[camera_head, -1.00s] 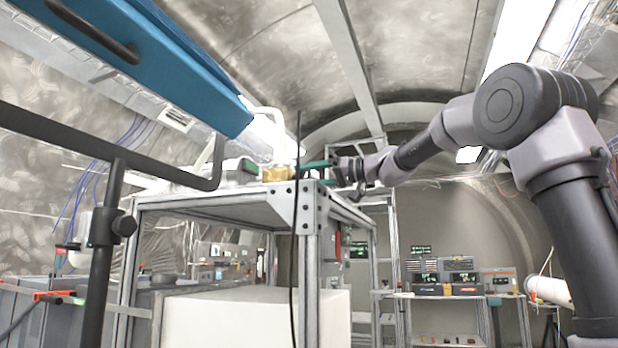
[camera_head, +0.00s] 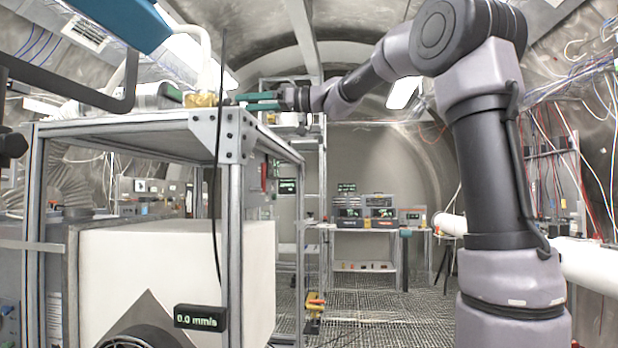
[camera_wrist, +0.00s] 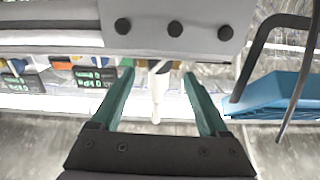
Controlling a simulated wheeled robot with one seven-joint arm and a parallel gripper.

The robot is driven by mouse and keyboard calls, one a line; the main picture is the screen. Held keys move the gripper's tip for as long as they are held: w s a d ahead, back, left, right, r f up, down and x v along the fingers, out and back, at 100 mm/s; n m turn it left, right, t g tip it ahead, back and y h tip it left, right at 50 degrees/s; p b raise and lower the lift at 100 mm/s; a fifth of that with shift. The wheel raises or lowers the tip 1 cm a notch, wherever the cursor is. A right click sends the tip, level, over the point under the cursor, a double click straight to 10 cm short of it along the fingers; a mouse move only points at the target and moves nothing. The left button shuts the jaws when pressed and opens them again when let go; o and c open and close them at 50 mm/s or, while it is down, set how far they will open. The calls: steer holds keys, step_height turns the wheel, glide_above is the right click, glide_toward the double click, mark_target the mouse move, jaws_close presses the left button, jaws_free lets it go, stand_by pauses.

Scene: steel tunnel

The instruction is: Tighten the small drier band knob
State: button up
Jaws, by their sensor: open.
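My gripper (camera_head: 240,101), with two teal fingers, is open just above the top corner of the metal frame (camera_head: 236,137). A brass-coloured fitting (camera_head: 203,99) stands on the frame top, close left of the fingertips in the head view. A white hose (camera_head: 205,62) rises above it. In the wrist view, my gripper (camera_wrist: 157,72) has its fingers spread, with a white tube-like part (camera_wrist: 157,98) showing between them; I cannot tell its distance. I cannot make out a small knob on the drier band for certain in either view.
A dark bent rail (camera_head: 75,92) crosses the left. A white box (camera_head: 175,265) fills the frame's lower part.

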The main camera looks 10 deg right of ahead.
steer(key=v, duration=0.7)
steer(key=s+d+f+m+h, duration=0.3)
steer(key=s+f+m+h, duration=0.1)
steer(key=f, duration=0.6)
steer(key=s+d+f+m+h, duration=0.3)
steer(key=s+f+m+h, duration=0.2)
steer(key=s+f, duration=0.3)
step_height(320, 180, down, 2)
steer(key=shift+s+f+m, duration=0.15)
steer(key=shift+s+m, duration=0.15)
steer(key=shift+m, duration=0.6)
steer(key=n+y, duration=0.9)
steer(key=n, duration=0.3)
glide_toward(230, 105)
steer(key=x, duration=0.8)
steer(key=shift+w+a, duration=0.2)
steer(key=shift+w, duration=0.1)
